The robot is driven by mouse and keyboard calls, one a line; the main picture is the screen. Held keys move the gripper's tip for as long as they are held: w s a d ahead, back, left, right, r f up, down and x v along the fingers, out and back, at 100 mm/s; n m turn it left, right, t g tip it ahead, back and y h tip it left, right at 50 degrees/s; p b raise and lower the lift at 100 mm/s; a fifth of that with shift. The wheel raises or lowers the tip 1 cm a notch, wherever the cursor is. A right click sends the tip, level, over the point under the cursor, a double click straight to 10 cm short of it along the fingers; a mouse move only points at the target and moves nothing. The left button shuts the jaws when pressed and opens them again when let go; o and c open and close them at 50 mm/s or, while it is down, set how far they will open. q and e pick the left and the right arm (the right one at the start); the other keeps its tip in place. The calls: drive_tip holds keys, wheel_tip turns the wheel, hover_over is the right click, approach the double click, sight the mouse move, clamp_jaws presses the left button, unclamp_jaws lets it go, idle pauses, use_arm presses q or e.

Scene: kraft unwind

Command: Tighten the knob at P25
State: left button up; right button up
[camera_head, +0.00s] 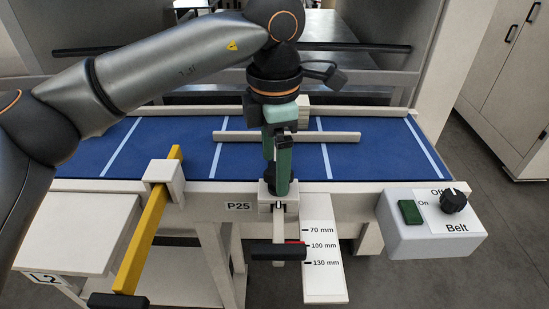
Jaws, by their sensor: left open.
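The P25 label (239,206) is on the front edge of the conveyor table. Right of it stands a white clamp block (279,206) with a rod running forward to a black handle (278,251). A red mark (295,241) beside the rod is close to the 100 mm line on the white scale plate (322,275). My left gripper (277,188) points straight down just above the block, its green fingers open. A dark part, probably the knob, shows low at the fingers; they mostly hide it, and I cannot tell whether they touch it. My right gripper is out of view.
A yellow bar (145,238) passes through another white block (163,179) on the left. A Belt control box (432,226) with a green button and black dial is at the right. A pale rail (340,137) crosses the blue belt (378,160) behind my gripper.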

sight(274, 170)
use_arm(q)
wheel_tip(274, 170, up, 13)
drive_tip(key=shift+f+p, duration=0.2)
drive_tip(key=shift+p, duration=0.1)
idle(0.4)
